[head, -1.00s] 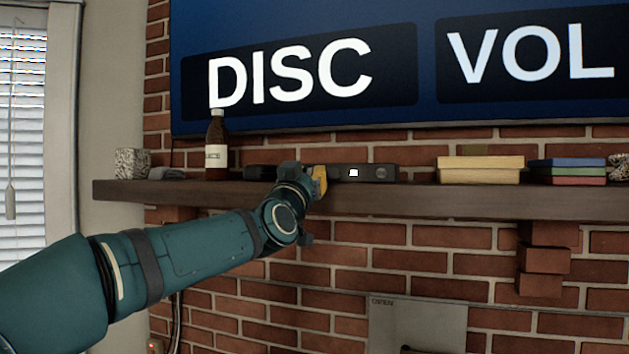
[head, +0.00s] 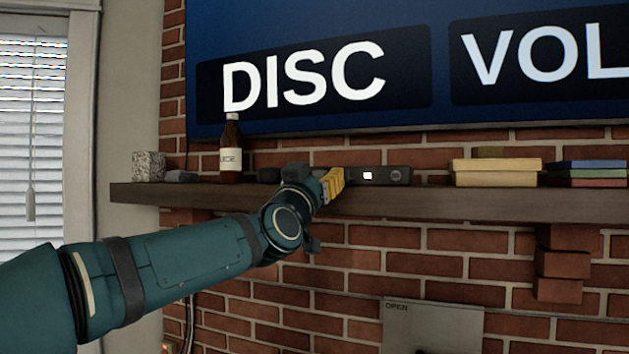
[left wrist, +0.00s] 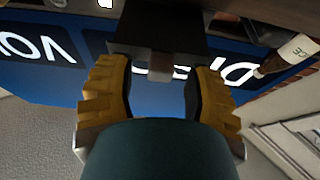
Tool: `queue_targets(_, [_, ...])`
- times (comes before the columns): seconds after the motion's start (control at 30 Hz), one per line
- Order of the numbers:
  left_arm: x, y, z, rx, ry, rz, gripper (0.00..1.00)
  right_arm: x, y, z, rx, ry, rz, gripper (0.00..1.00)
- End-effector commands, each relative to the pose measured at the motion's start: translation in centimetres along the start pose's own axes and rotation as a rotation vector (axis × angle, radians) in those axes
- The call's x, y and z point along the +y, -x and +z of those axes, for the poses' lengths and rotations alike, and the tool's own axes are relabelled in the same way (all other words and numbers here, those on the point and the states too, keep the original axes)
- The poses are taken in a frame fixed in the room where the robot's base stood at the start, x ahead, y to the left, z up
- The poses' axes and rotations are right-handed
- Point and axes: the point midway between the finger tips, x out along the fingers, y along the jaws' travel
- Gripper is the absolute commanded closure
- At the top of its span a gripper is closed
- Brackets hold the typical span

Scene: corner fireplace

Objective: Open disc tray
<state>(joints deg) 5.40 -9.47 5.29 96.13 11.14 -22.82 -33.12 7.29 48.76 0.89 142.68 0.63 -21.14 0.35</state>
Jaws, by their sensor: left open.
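A long black player (head: 384,175) with a small white lit square and a round knob on its front stands on the mantel. My left gripper (head: 335,183) is at its front, left of the lit square, and hides part of it. In the left wrist view, which is upside down, the yellow fingers (left wrist: 160,95) are spread apart. A dark box-like part (left wrist: 160,30) with a small grey piece (left wrist: 160,70) shows just beyond and between them. I cannot tell whether they touch, nor make out a disc tray. My right gripper is not in view.
The wooden mantel (head: 430,203) runs under the player. A brown bottle (head: 231,150) stands to the left, yellow boxes (head: 496,172) to the right. A screen (head: 310,75) reading DISC hangs above. A grey panel marked OPEN (head: 435,330) is below.

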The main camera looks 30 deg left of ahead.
Motion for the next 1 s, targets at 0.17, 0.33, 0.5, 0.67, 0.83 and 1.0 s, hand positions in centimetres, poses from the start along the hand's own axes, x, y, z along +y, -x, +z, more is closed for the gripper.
queue_targets(0.17, [0.0, 1.3, -0.1, 0.001, -0.001, -0.001, 0.49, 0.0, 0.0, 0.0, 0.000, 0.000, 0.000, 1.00])
queue_targets(0.33, [-0.1, 4.4, -0.1, 0.001, 0.000, -0.001, 0.49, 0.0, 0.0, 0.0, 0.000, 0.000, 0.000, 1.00])
queue_targets(0.5, [-0.1, 7.9, -0.1, 0.002, -0.001, -0.001, 0.49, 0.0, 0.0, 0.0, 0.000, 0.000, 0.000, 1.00])
queue_targets(0.67, [-0.1, 10.4, -0.1, 0.003, 0.000, -0.001, 0.49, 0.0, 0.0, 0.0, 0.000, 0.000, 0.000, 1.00])
queue_targets(0.83, [0.0, 11.7, -0.1, 0.001, 0.000, -0.001, 0.49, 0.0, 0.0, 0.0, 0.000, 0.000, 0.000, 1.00])
queue_targets(1.0, [0.0, 12.0, 0.0, 0.001, 0.000, -0.001, 0.49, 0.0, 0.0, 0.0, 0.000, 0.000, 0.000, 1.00])
